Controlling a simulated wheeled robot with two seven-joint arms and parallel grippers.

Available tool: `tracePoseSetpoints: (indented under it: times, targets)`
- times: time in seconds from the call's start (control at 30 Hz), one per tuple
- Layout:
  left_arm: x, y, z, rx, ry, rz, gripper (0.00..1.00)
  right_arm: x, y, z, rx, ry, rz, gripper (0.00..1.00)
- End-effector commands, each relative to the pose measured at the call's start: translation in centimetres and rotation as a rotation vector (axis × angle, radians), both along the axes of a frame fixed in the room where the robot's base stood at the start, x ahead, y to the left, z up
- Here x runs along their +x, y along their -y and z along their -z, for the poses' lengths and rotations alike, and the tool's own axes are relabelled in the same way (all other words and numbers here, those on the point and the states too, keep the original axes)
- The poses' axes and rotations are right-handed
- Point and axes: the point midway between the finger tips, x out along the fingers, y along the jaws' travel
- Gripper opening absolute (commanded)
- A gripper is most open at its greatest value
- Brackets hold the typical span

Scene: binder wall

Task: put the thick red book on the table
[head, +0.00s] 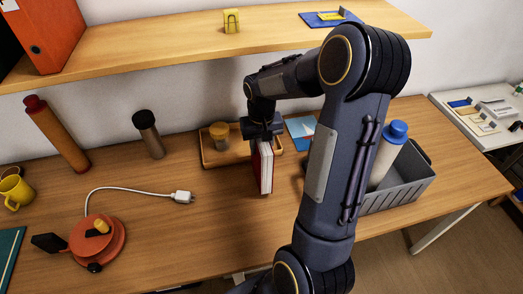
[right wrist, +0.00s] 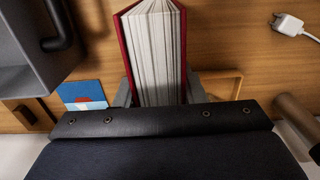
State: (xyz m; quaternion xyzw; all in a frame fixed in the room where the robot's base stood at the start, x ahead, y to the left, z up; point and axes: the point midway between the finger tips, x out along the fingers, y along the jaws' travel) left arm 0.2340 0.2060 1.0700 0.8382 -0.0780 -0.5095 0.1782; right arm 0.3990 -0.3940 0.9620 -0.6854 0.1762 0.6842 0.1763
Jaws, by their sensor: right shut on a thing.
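The thick red book (head: 264,170) is upright in the head view, with its red cover and white page edges showing. My right gripper (head: 262,132) is above it and shut on its upper part. In the right wrist view the book (right wrist: 155,55) stands out between the gripper's fingers (right wrist: 160,93), page edges facing the camera. The book is over the wooden table (head: 230,230), just in front of the tray; I cannot tell whether its lower edge touches the table. My left gripper is not in view.
A wooden tray (head: 209,153) with a yellow-lidded jar (head: 219,136) lies behind the book. A grey bin (head: 405,190) with a blue-capped bottle stands right. A white plug and cable (head: 182,197) lie left, near an orange round device (head: 98,240). The table's front middle is clear. A shelf (head: 180,38) overhangs the back.

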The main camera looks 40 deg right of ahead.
Motion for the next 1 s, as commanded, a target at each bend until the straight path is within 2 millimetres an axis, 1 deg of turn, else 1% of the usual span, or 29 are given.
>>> tracePoseSetpoints:
  times: [0.1,0.2,0.5,0.63,0.67,0.8,1.0]
  targets:
    - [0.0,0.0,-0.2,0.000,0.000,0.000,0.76,0.0,0.0,1.8,0.000,-0.004,-0.001,0.00]
    - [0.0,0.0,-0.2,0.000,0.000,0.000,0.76,0.0,0.0,2.7,0.000,-0.001,-0.001,0.00]
    - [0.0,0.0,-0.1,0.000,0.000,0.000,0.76,0.0,0.0,2.9,-0.001,0.002,0.000,0.00]
    - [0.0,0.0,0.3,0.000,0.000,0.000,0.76,0.0,0.0,3.4,0.000,0.001,0.000,0.00]
    - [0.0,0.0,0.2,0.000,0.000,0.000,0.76,0.0,0.0,3.3,0.000,-0.001,0.000,0.39]
    - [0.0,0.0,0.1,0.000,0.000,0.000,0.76,0.0,0.0,3.3,0.000,-0.001,0.000,0.57]
    - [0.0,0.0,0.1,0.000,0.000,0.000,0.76,0.0,0.0,3.3,0.000,-0.001,0.000,0.58]
